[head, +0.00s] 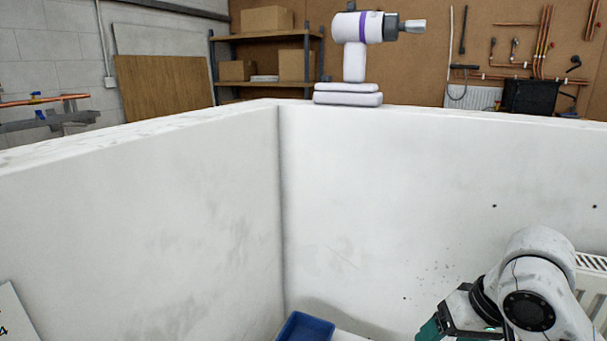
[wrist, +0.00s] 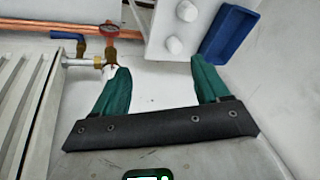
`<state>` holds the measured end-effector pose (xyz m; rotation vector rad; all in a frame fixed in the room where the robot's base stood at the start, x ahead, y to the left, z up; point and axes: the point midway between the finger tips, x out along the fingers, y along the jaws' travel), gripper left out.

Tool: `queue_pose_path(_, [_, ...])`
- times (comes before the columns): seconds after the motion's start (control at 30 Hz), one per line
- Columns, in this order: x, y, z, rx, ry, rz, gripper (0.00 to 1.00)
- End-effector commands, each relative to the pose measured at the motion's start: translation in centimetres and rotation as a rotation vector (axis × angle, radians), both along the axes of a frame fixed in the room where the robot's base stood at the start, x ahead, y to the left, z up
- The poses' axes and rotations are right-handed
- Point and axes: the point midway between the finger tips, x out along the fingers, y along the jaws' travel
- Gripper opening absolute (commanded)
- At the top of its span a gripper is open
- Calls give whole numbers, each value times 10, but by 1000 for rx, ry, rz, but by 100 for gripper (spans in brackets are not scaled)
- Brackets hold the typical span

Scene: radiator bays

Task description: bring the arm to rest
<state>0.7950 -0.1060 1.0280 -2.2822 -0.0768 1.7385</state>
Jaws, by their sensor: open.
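My gripper (wrist: 158,66) shows in the wrist view with its two green fingers spread wide apart and nothing between them. In the head view part of it (head: 430,330) shows at the lower right, below my white arm link, and its fingertips are largely cut off by the bottom edge.
A white radiator (head: 592,285) stands beside my arm; it also fills the wrist view's left (wrist: 22,100). A blue tray (head: 305,328) lies in the wall corner. A white-purple drill (head: 362,28) stands on the wall top. White walls (head: 160,220) enclose the bay.

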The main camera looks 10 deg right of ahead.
Motion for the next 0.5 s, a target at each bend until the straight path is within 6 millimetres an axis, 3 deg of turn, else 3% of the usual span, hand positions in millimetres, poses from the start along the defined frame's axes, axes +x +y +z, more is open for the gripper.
queue_pose_path(0.1, [10, 37, -4, 78, -79, 39, 74])
queue_pose_path(0.27, [11, 76, -23, 162, -165, 55, 74])
queue_pose_path(0.37, [2, 93, -44, 192, -187, 49, 74])
queue_pose_path(0.5, [-25, 108, -86, 198, -175, 33, 74])
